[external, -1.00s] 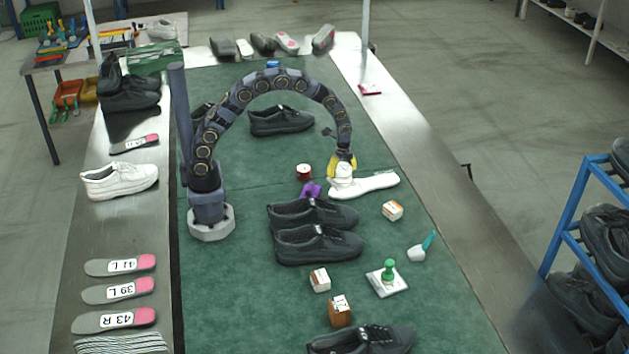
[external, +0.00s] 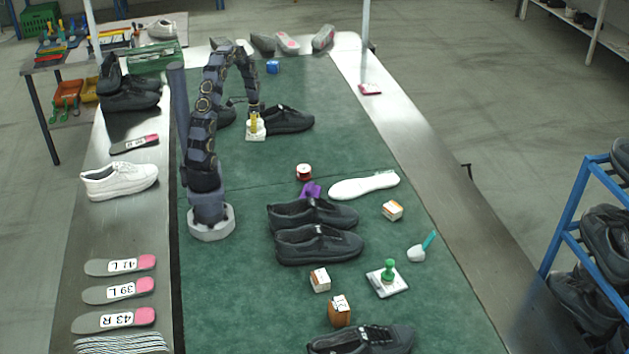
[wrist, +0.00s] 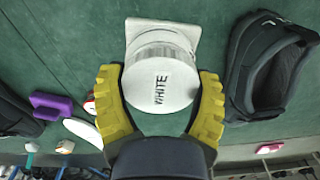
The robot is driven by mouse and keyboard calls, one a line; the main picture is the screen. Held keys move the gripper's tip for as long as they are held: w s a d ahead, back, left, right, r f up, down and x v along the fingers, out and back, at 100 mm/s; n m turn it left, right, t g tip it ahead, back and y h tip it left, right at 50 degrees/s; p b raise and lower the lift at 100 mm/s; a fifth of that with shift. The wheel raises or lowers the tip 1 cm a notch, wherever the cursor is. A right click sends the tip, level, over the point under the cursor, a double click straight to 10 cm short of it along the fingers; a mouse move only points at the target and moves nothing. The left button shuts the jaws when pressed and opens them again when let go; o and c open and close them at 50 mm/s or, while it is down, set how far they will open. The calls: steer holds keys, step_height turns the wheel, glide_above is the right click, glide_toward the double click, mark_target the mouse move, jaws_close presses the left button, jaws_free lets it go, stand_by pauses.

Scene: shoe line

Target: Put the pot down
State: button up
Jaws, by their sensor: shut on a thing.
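The pot (wrist: 160,85) is white and round, with "WHITE" on its lid and a pale square base (wrist: 184,30) beyond it in the wrist view. The yellow fingers of my gripper (wrist: 158,95) are shut on it, one on each side. In the external view the pot (external: 256,132) is below my gripper (external: 254,121), just left of a black shoe (external: 288,119) on the green mat. It looks upright and close to the mat. I cannot tell whether its base touches the mat, and its underside is hidden.
The black shoe also shows close on the right in the wrist view (wrist: 268,70). A white insole (external: 364,185), red tin (external: 304,171) and purple piece (external: 311,189) lie nearer. Mat in front of the pot is clear.

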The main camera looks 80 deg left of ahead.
steer(key=s+a+n, duration=0.1)
steer(key=s, duration=0.2)
steer(key=s+a+n, duration=0.1)
steer(key=s, duration=0.3)
steer(key=s+a+n, duration=0.1)
steer(key=s+a, duration=0.1)
steer(key=s, duration=0.2)
steer(key=shift+f, duration=0.4)
steer(key=shift+s+a+f, duration=0.1)
steer(key=shift+f, duration=1.9)
steer(key=shift+s+f, duration=0.1)
steer(key=shift+f, duration=1.85)
steer(key=shift+f, duration=0.15)
steer(key=o, duration=1.1)
steer(key=shift+o, duration=0.2)
step_height(320, 180, up, 12)
